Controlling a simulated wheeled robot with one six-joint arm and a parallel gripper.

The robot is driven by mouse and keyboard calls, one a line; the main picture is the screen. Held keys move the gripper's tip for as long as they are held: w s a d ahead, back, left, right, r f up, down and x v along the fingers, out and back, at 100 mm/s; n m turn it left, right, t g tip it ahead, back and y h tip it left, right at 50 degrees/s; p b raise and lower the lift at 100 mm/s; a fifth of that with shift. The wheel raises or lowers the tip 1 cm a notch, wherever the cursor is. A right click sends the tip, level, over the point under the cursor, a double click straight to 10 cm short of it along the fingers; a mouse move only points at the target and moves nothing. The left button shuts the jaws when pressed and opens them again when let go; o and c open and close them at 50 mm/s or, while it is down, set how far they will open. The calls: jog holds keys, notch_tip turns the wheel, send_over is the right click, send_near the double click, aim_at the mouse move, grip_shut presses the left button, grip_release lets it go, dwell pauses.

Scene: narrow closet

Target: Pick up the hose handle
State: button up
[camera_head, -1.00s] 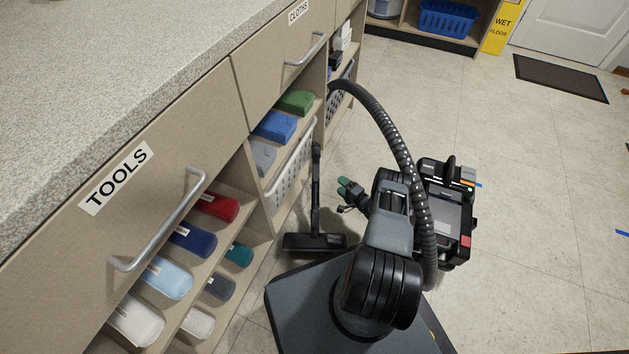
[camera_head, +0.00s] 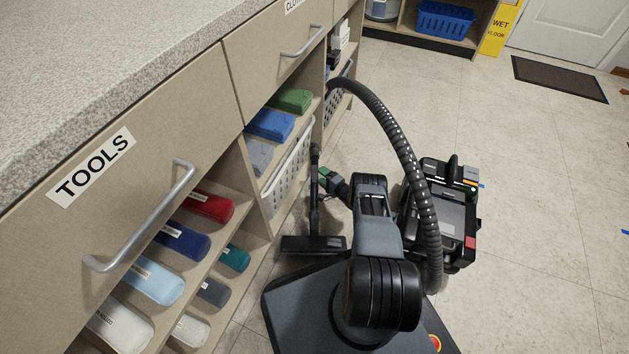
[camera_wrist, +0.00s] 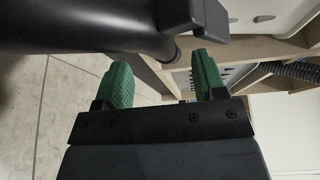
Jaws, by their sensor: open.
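A ribbed black hose (camera_head: 398,135) arches from the cabinet side over to the black vacuum (camera_head: 440,215) on the floor. An upright black wand (camera_head: 314,195) stands by the cabinet, its wide floor head (camera_head: 313,244) on the tiles. Which part is the handle is hard to tell in the head view. My gripper (camera_head: 327,176), with green fingertips, is right beside the wand. In the wrist view my gripper (camera_wrist: 162,78) is open, and a thick black tube (camera_wrist: 90,25) with a blocky black part (camera_wrist: 190,16) lies close ahead of the fingertips. Contact cannot be told.
The cabinet with its open shelves borders the left, holding folded cloths (camera_head: 270,124), rolled cloths (camera_head: 180,242) and a white basket (camera_head: 288,165). A drawer handle (camera_head: 145,220) sticks out near me. A dark mat (camera_head: 560,78) lies at the back right. The floor to the right is clear.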

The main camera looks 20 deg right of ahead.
jog(key=b+x, duration=0.1)
jog(key=x, duration=0.2)
jog(key=shift+w, duration=0.2)
jog(key=shift+c, duration=0.3)
jog(key=shift+r, duration=0.1)
grip_shut()
